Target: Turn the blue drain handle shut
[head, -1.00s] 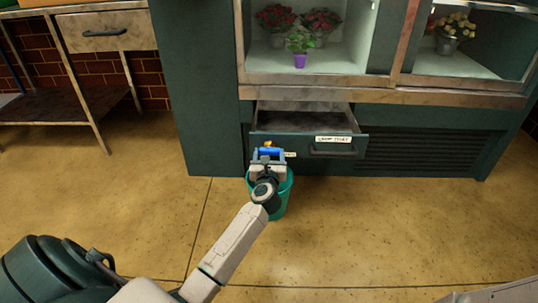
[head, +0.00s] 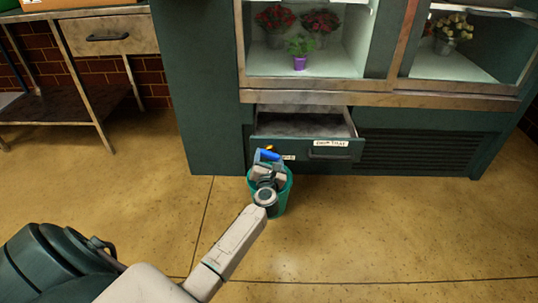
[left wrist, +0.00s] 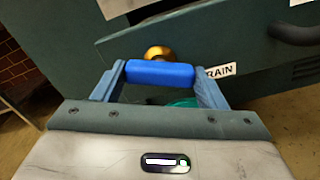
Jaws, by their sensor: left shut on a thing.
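The gripper hides part of the valve. My right gripper is not in view.
A green bucket (head: 284,190) stands on the floor under the handle. An open drawer (head: 330,149) labelled as a tray juts out above and to the right. A workbench (head: 100,45) stands at the left. The floor in front is clear.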

